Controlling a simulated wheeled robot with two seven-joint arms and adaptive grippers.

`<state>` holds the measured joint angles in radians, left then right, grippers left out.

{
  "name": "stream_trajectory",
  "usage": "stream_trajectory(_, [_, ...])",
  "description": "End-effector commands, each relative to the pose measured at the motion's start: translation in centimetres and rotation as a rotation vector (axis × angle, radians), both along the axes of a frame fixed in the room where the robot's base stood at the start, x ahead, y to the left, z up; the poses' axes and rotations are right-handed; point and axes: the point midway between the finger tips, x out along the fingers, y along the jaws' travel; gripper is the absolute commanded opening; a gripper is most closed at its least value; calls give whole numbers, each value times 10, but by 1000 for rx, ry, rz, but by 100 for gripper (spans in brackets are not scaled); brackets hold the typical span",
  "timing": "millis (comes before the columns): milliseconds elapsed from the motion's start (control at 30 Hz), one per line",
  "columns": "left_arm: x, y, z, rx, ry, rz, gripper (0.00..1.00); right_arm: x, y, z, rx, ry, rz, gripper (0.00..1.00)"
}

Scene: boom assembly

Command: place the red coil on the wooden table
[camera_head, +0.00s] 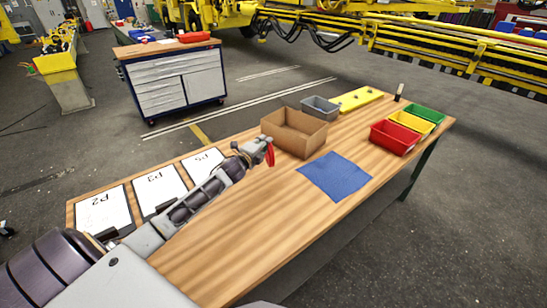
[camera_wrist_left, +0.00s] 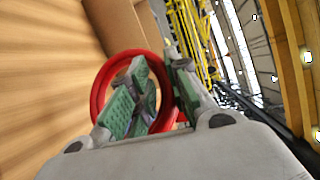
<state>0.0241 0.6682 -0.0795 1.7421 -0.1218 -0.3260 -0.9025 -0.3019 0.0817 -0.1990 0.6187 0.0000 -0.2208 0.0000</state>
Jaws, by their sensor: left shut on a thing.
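The red coil (camera_head: 270,155) is at the tip of my left gripper (camera_head: 262,148) in the head view, in front of the brown box. In the left wrist view the coil (camera_wrist_left: 103,86) is a red ring around the green-padded fingers of my left gripper (camera_wrist_left: 150,98), which is shut on it. The wooden table (camera_head: 262,214) lies below; the gap between coil and table is hard to judge. My right gripper is not in view.
A brown open box (camera_head: 302,146) stands just beyond the gripper. A blue cloth (camera_head: 336,176), a grey bin (camera_head: 320,107), a red bin (camera_head: 394,138), a yellow bin (camera_head: 411,122) and a green bin (camera_head: 425,113) lie to the right. White sheets (camera_head: 103,209) lie left. The front middle table is bare.

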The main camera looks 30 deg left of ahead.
Motion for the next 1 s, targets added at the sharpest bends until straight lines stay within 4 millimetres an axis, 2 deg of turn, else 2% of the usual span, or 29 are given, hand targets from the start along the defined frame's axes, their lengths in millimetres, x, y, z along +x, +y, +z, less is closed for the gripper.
stream_trajectory(333, [0,0,-37,-2,0,1,0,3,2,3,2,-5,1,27])
stream_trajectory(833, [0,0,-44,0,-1,1,0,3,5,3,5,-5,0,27])
stream_trajectory(1000, [0,-1,-54,-2,0,0,0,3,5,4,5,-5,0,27])
